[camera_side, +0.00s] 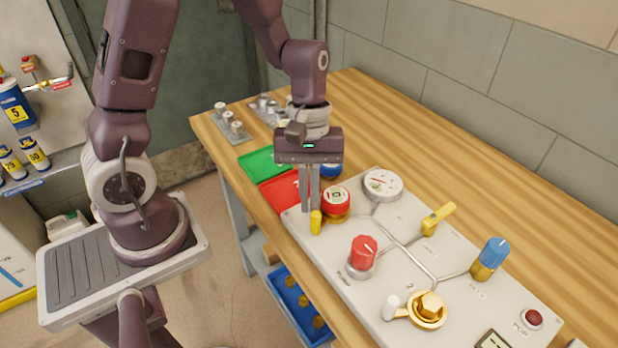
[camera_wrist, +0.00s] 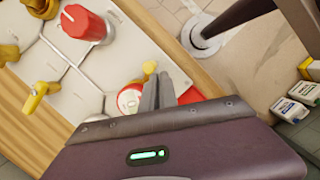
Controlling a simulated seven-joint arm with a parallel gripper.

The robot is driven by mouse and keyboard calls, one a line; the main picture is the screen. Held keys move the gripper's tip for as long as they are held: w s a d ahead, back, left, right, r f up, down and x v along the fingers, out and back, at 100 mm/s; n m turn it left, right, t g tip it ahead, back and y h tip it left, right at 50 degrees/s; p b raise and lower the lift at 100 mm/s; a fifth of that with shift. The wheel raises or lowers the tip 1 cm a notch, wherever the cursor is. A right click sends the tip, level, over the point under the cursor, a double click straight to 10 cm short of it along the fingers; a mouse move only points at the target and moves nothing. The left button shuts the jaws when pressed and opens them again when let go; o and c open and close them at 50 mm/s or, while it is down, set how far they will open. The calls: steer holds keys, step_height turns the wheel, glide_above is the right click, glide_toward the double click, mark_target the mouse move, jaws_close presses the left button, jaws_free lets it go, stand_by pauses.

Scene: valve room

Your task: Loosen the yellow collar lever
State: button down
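The yellow collar lever (camera_side: 316,222) stands out from the yellow collar under a red round cap (camera_side: 336,197), at the left end of the light panel. In the wrist view the lever's rounded yellow tip (camera_wrist: 149,67) shows just past my fingertips, beside the red cap (camera_wrist: 129,98). My gripper (camera_side: 309,209) points down at the panel's near left edge, close beside the lever. Its two fingers (camera_wrist: 159,78) lie side by side with no clear gap and nothing visible between them. Whether a finger touches the lever I cannot tell. The fingers hide part of the collar.
The panel also carries a gauge (camera_side: 382,185), a red knob (camera_side: 363,251), another yellow lever (camera_side: 438,218), a blue-topped knob (camera_side: 491,258) and a brass hex fitting (camera_side: 428,308). Green (camera_side: 262,162) and red (camera_side: 279,192) trays lie left of it.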

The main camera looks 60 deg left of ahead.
steer(key=shift+s+d, duration=0.2)
steer(key=shift+d, duration=0.45)
steer(key=shift+s+d, duration=0.1)
steer(key=shift+d, duration=0.05)
steer(key=a, duration=0.4)
steer(key=s+v, duration=0.1)
steer(key=v, duration=0.9)
steer(key=shift+a, duration=0.4)
